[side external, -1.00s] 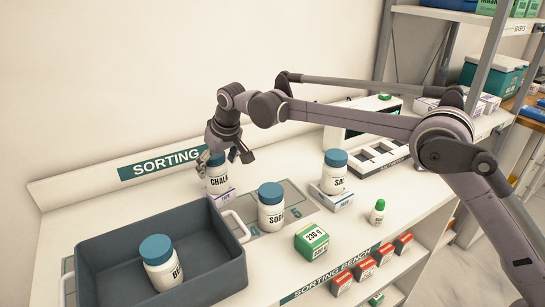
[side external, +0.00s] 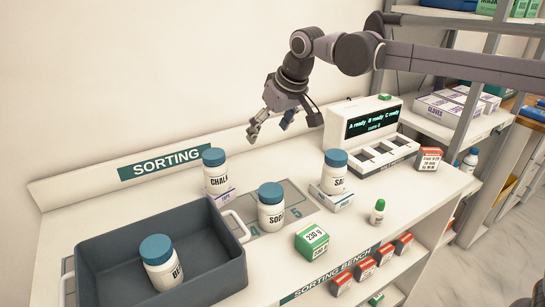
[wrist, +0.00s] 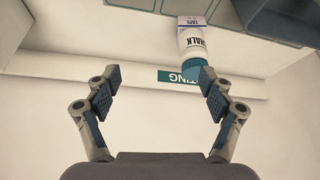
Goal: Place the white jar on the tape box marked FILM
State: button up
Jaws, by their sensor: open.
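A white jar with a teal lid marked CHALK (side external: 215,180) stands upright on a small white box (side external: 222,196) at the back of the bench. In the wrist view the jar (wrist: 192,42) shows at the top, and its box (wrist: 192,20) reads TAPE. I cannot read FILM on any box. Other white jars are SODA (side external: 271,212), on the marked bench area, SAL (side external: 335,177), on another white box (side external: 329,199), and one starting BE (side external: 161,270), inside the grey bin. My gripper (side external: 285,128) is open and empty, above and right of the CHALK jar; its fingers (wrist: 161,75) are apart.
The grey bin (side external: 222,233) with white handles fills the left front. A green box (side external: 312,242) and green-capped bottle (side external: 378,212) stand near the front edge. A display unit (side external: 370,122) with a slotted tray (side external: 385,155) and a red-white box (side external: 429,158) are at right.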

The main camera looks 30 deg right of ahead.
jog(key=s+d+f+m+t, duration=0.1)
jog(key=s+d, duration=0.9)
jog(key=s, duration=0.3)
jog(key=s+d+f, duration=0.2)
jog(key=s+f, duration=0.2)
jog(key=s, duration=0.2)
jog(key=s+d+f+m+t+h, duration=0.1)
jog(key=s+d+f, duration=0.2)
jog(key=s+f, duration=0.2)
jog(key=s, duration=0.2)
jog(key=shift+s+d, duration=0.25)
jog(key=shift+s, duration=0.05)
